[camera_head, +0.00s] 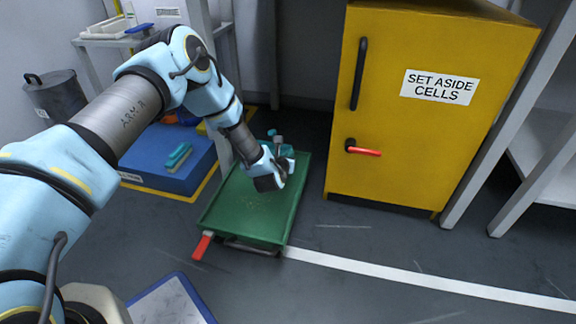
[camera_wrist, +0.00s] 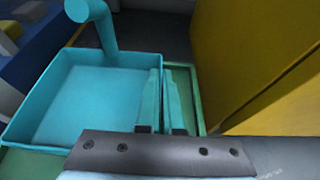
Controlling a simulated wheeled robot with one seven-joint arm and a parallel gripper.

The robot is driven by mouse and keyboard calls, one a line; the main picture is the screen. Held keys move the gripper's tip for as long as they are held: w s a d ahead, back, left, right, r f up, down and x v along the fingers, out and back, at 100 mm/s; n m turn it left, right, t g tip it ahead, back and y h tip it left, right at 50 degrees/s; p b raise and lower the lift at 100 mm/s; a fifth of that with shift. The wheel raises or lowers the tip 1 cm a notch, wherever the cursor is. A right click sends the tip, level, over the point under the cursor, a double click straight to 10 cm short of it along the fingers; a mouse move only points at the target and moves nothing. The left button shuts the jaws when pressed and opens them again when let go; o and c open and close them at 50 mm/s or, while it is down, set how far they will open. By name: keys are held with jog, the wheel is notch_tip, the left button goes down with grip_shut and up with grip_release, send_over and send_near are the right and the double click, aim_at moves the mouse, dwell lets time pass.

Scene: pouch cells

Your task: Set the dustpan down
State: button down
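The dustpan is a teal, shallow square pan (camera_wrist: 85,100) with a round post-like handle rising from its far side in the wrist view. In the head view, only part of the dustpan (camera_head: 285,150) shows beyond my gripper (camera_head: 270,181). In the wrist view, my gripper (camera_wrist: 162,98) has its two narrow fingers close together at the pan's right side wall, and looks shut on that wall. The pan is over the green tray; whether it touches the tray cannot be told.
A yellow cabinet (camera_head: 425,110) stands close on the right. A blue platform (camera_head: 165,165) with a teal brush (camera_head: 179,157) is on the left. Floor right of the tray is clear.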

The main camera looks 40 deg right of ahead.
jog(key=shift+f+b, duration=0.55)
jog(key=shift+f, duration=1)
jog(key=shift+f, duration=0.2)
jog(key=c, duration=1.1)
grip_release()
jog(key=shift+r, duration=0.1)
